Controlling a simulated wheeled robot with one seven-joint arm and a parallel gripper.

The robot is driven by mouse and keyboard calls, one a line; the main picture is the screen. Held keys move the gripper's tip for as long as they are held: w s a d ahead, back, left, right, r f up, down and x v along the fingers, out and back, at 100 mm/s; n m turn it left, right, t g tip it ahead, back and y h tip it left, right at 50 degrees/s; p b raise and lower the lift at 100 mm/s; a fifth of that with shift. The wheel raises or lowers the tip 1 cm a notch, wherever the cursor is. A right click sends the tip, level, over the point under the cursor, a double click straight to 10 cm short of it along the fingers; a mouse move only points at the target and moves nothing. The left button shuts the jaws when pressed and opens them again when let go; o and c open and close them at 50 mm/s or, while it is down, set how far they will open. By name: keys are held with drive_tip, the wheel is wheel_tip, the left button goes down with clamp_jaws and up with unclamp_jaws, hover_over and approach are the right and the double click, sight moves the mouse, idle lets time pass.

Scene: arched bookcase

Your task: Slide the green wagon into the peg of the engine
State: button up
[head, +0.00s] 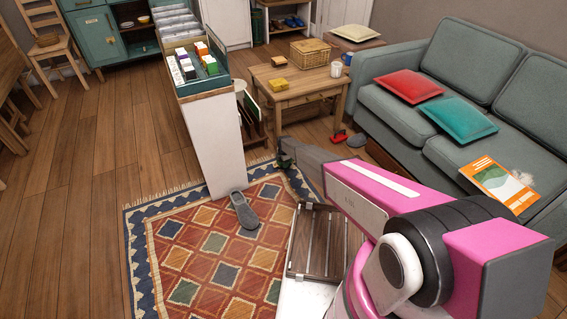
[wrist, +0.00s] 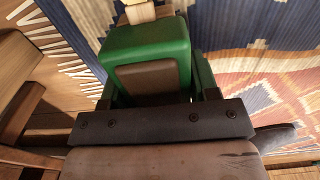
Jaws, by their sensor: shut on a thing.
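My gripper (wrist: 158,92) is shut on the green wagon (wrist: 148,42), a rounded green block with a brown panel facing the wrist camera. A pale wooden piece (wrist: 140,13) shows at the wagon's far end; I cannot tell whether it belongs to the wagon. In the head view my gripper (head: 284,152) is low beside the coffee table, over the rug's far edge, with a dark green part of the wagon barely visible. A small red thing (head: 339,136) lies on the floor by the table's right leg; I cannot tell whether it is the engine. No peg is clearly visible.
The wooden coffee table (head: 300,92) stands just behind my gripper, holding a wicker basket (head: 310,52). A white bookcase (head: 212,140) stands to the left. The grey sofa (head: 400,118) is right. A grey slipper (head: 244,212) lies on the patterned rug (head: 190,258).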

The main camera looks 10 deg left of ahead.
drive_tip(key=shift+f, duration=0.9)
drive_tip(key=o, duration=1.1)
drive_tip(key=shift+c, duration=0.2)
wheel_tip(320, 180, up, 11)
drive_tip(key=shift+f, duration=0.1)
